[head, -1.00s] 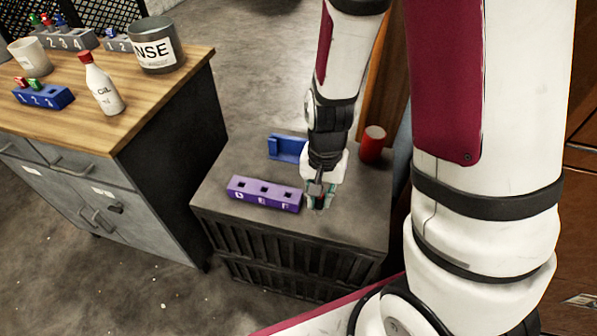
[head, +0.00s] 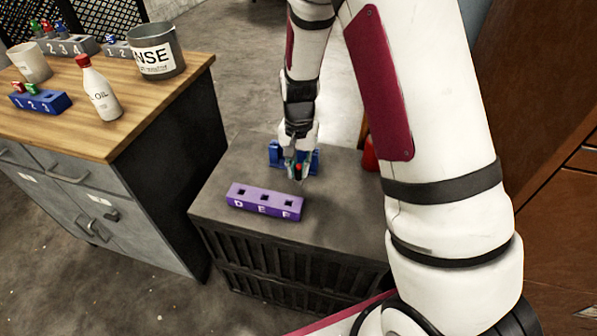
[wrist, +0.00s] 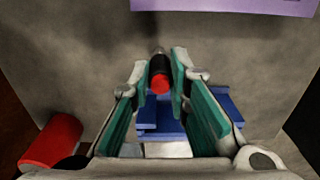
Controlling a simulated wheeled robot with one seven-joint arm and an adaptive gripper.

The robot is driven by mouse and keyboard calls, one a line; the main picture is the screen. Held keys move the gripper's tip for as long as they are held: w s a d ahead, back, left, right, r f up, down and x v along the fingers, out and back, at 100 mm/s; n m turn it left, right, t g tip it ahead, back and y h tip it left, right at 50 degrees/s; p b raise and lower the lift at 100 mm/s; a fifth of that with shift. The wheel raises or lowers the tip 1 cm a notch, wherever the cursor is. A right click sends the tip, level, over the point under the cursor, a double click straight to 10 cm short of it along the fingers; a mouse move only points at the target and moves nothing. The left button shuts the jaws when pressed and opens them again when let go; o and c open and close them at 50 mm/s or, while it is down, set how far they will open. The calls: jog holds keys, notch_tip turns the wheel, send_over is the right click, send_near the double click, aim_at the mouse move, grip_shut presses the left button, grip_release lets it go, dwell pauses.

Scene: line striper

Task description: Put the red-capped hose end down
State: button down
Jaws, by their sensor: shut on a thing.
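The red-capped hose end (wrist: 160,78) is a short black cylinder with a red end and a paler tip. It sits between the green-padded fingers of my gripper (wrist: 160,66), which is shut on it. In the head view, my gripper (head: 299,172) is over the dark cabinet top, in front of a blue holder (head: 275,154), and only a little red shows there. In the wrist view, the blue holder (wrist: 150,126) lies behind the hose end and is partly hidden by the fingers. I cannot tell whether the hose end touches it.
A purple block (head: 264,202) marked D, E, F with square holes stands nearer the front of the cabinet top (head: 340,225). A red cylinder (head: 370,154) stands at right, partly behind my arm. A wooden-topped bench (head: 110,135) with a bottle (head: 98,88) stands left.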

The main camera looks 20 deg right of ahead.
jog(key=shift+f, duration=0.95)
jog(key=shift+r, duration=0.1)
jog(key=c, duration=1.5)
grip_release()
notch_tip(320, 180, up, 12)
jog(key=shift+s+r+p, duration=0.1)
jog(key=shift+p, duration=1.05)
